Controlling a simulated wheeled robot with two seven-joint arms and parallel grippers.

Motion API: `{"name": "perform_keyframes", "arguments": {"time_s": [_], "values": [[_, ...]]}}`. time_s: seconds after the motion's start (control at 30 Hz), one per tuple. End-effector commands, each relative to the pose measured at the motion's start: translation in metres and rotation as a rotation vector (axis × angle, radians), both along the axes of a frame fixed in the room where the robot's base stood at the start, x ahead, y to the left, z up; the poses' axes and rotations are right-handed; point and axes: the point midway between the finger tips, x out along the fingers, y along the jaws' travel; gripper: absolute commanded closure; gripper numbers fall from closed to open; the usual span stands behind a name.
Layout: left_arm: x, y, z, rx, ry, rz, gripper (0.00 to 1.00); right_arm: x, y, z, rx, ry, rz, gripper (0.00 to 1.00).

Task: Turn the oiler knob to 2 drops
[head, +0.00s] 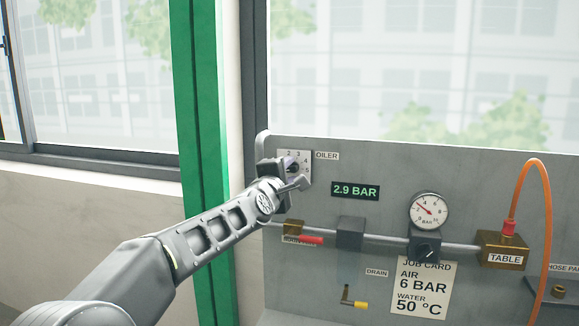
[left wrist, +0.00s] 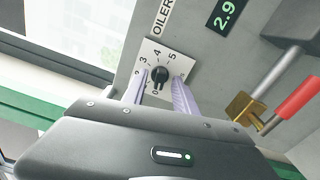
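The oiler dial is a white plate (head: 306,158) with printed numbers beside the OILER label, at the upper left of the grey panel. In the left wrist view, its round black knob (left wrist: 160,76) sits in the middle of the plate (left wrist: 157,55), with 3, 4 and 5 readable around it. I cannot read where the knob points. My left gripper (head: 296,174) is in front of the dial and covers part of it. In the left wrist view, its two pale fingers (left wrist: 160,80) are apart, one on each side of the knob, with visible gaps. My right gripper is not in view.
To the right are a 2.9 BAR display (head: 355,190), a pressure gauge (head: 428,211) and a black knob (head: 425,248). A red-handled valve (head: 308,239) sits on the pipe below my left gripper. An orange hose (head: 548,220) arches at the right.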

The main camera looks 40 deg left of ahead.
Motion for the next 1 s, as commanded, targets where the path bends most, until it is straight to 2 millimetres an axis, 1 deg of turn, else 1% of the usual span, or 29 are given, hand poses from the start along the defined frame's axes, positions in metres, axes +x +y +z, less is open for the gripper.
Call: {"name": "perform_keyframes", "arguments": {"time_s": [0.03,0.13,0.37,0.47,0.8,1.0], "values": [[0.0046,0.0018,0.0009,-0.001,0.001,0.000,0.65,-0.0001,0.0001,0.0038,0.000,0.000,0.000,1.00],[0.0088,0.0035,0.0001,-0.001,0.000,0.001,0.65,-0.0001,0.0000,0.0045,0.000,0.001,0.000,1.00],[0.0092,0.0037,-0.0007,0.000,0.000,0.001,0.65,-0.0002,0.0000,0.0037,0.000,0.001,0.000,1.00],[0.0091,0.0036,-0.0006,0.000,0.000,0.001,0.72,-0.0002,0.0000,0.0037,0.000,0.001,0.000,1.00],[0.0091,0.0034,-0.0009,0.000,0.000,0.001,1.00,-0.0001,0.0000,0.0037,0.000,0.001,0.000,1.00],[0.0090,0.0034,-0.0011,0.000,0.001,0.000,1.00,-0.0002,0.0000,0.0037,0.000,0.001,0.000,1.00]]}}
